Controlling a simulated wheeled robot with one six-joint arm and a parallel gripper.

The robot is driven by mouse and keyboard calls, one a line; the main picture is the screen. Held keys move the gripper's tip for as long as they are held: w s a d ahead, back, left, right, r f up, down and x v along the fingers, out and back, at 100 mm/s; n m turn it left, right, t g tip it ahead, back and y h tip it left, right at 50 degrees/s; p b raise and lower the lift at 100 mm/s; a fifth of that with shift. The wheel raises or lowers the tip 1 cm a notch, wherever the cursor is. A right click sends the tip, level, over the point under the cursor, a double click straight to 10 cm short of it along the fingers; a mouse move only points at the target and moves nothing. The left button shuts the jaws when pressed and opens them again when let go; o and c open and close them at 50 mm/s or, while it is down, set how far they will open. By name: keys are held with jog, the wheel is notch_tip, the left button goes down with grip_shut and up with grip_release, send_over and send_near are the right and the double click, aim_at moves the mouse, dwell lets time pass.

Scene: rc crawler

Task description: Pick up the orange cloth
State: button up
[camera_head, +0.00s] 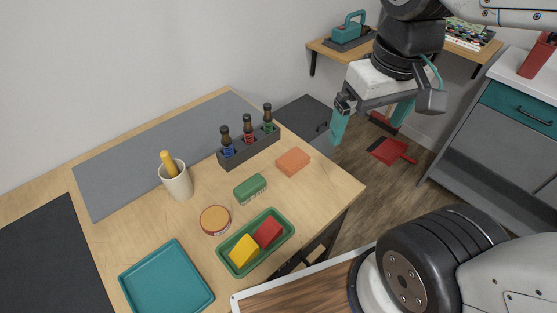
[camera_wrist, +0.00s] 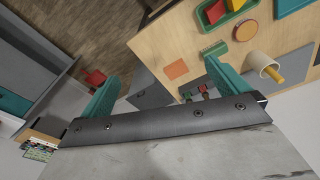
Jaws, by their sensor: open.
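The orange cloth (camera_head: 293,161) is a small folded block lying flat on the wooden table, near its right edge. In the wrist view the cloth (camera_wrist: 177,69) shows between my gripper's two teal fingers, closer to the right-hand one in that picture. My gripper (camera_head: 368,122) is open and empty. It hangs in the air beyond the table's right edge, above and to the right of the cloth, apart from it. The fingers also show in the wrist view (camera_wrist: 160,85).
A dark rack (camera_head: 250,148) with several dropper bottles stands just behind-left of the cloth. A green box (camera_head: 250,189) lies to its front left. A green tray (camera_head: 224,249) holds a yellow and a red block. A cup (camera_head: 177,182) stands farther left. A red dustpan (camera_head: 392,151) lies on the floor.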

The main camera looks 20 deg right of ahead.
jog(key=w+f+n, duration=0.1)
jog(key=w+f, duration=0.3)
jog(key=w, duration=0.4)
jog(key=n+g, duration=0.1)
jog(key=n, duration=0.2)
send_near(293, 158)
jog(key=shift+s+f, duration=0.1)
jog(key=shift+s, duration=0.2)
jog(key=f, duration=0.8)
jog(key=shift+w+f, duration=0.3)
jog(key=shift+w, duration=0.05)
jog(key=shift+c, duration=0.3)
jog(key=c, duration=0.8)
